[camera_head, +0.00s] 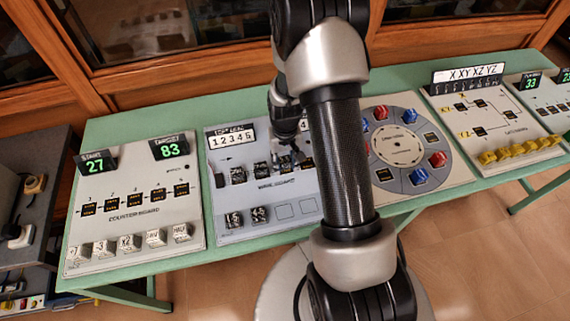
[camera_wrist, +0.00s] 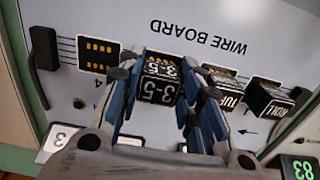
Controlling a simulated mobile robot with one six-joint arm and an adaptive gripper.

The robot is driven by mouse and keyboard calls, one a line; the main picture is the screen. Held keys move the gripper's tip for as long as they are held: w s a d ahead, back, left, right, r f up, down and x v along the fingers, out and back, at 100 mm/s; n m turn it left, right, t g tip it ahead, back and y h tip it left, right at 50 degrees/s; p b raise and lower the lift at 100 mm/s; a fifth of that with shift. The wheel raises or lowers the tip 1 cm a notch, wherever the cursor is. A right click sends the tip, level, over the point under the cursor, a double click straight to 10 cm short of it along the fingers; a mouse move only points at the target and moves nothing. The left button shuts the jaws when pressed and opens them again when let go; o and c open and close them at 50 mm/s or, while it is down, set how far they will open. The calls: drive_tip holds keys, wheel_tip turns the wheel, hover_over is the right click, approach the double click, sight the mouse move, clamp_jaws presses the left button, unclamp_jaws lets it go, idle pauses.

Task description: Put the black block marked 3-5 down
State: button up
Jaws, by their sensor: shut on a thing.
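The black block marked 3-5 (camera_wrist: 158,88) is between the two fingers of my gripper (camera_wrist: 161,72) in the wrist view. My gripper is shut on it. The block is over the row of slots on the wire board (camera_wrist: 200,25), beside the bare slot numbered 4 (camera_wrist: 98,55). I cannot tell whether its underside touches the board. In the head view my gripper (camera_head: 291,161) is low over the right part of the wire board (camera_head: 232,225), and the held block is mostly hidden there by the gripper and arm.
Black blocks marked TUF (camera_wrist: 224,88) and ROLL (camera_wrist: 268,98) stand in the same row. Two more black blocks (camera_head: 234,219) (camera_head: 259,214) stand at the board's front, beside empty outlined spaces (camera_head: 285,211). A counter board (camera_head: 135,217) and a round dial board (camera_head: 397,146) flank it.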

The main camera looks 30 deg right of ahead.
drive_tip(key=shift+f, duration=0.3)
drive_tip(key=shift+f, duration=0.1)
drive_tip(key=shift+f, duration=0.15)
drive_tip(key=o, duration=1)
drive_tip(key=shift+r, duration=0.2)
